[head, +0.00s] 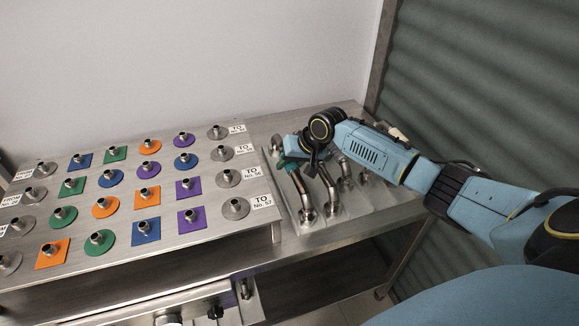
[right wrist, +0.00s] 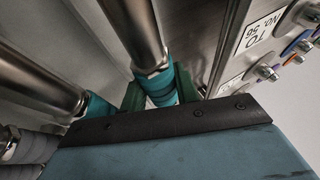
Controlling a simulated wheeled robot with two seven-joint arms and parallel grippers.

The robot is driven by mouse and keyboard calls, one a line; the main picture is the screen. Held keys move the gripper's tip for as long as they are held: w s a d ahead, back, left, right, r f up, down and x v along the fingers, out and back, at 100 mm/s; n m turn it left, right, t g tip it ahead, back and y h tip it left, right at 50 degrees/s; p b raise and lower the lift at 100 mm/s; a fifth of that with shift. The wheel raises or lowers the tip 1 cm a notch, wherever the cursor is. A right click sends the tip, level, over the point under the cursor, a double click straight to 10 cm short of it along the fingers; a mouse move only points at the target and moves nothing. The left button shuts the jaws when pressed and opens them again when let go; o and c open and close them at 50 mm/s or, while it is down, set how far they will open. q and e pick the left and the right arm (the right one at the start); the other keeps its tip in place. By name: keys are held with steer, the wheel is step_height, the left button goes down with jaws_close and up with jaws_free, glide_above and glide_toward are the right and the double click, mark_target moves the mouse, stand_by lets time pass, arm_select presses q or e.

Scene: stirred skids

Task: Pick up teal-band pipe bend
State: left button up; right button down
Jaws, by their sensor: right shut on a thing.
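The teal-band pipe bend (right wrist: 135,30) is a shiny metal tube with a teal band, between the green fingers of my right gripper (right wrist: 160,88) in the right wrist view. The fingers are shut on it at the band. In the head view my right gripper (head: 291,165) is at the upper left of the pipe tray (head: 340,224), and a bent pipe (head: 303,198) runs down from it. Part of the grip is hidden by the wrist. I cannot tell whether the pipe is clear of the tray. My left gripper is not in view.
Another teal-banded pipe (right wrist: 40,75) lies close beside the gripper in the right wrist view. More bent pipes (head: 328,190) lie in the tray. The board (head: 130,170) of colored plates with metal stubs is on the left. A corrugated shutter (head: 490,80) stands at right.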

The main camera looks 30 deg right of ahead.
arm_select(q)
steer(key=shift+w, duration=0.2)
arm_select(e)
steer(key=shift+r, duration=0.1)
